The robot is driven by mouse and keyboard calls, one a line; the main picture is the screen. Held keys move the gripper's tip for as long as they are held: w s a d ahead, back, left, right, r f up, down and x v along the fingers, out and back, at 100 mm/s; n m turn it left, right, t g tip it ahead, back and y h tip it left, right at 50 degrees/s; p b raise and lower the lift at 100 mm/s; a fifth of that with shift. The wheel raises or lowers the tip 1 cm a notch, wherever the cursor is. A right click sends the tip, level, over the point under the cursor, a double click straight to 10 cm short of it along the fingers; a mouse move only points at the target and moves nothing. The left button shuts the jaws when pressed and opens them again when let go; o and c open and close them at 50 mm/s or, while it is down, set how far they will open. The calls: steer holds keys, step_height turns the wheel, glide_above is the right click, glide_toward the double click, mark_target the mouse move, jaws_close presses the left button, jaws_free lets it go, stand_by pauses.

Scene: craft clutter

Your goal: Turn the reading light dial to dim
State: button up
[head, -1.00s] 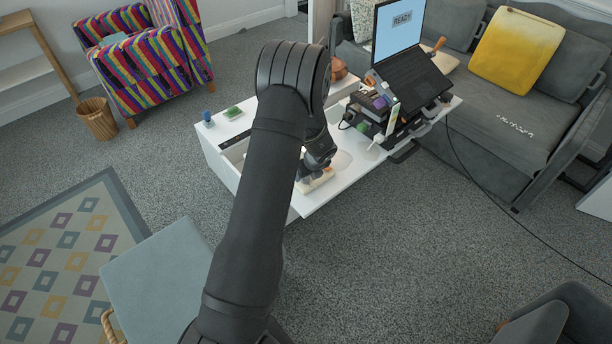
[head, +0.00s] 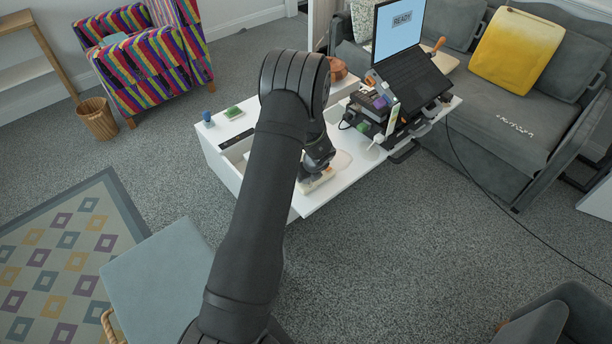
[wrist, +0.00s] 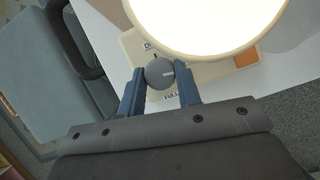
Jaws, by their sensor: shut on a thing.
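The reading light's dial (wrist: 159,73) is a round grey knob with a small pale mark, in the wrist view. It sits on a cream base plate (wrist: 134,46) with partly hidden lettering, "D…" above the dial and "FULL" below it. A dark pointer tip at the dial's top is near the "D…" lettering. My gripper (wrist: 160,88) is shut on the dial, with one blue finger on each side. The glowing white lamp head (wrist: 208,18) covers much of the plate. In the head view my gripper (head: 308,184) is low over the white table, and the dial is hidden.
The white table (head: 352,178) bears a laptop (head: 398,35) on a cluttered stand at right. A green block (head: 233,112) and a blue item (head: 207,117) lie at its left end. An orange patch (wrist: 246,59) shows on the plate. A grey sofa stands behind.

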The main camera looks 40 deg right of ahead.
steer(key=n, duration=0.2)
steer(key=n+y, duration=0.1)
steer(key=n, duration=0.1)
steer(key=shift+d+y, duration=0.1)
steer(key=shift+y, duration=0.2)
steer(key=o, duration=1)
steer(key=v, duration=1.7)
steer(key=shift+r, duration=0.2)
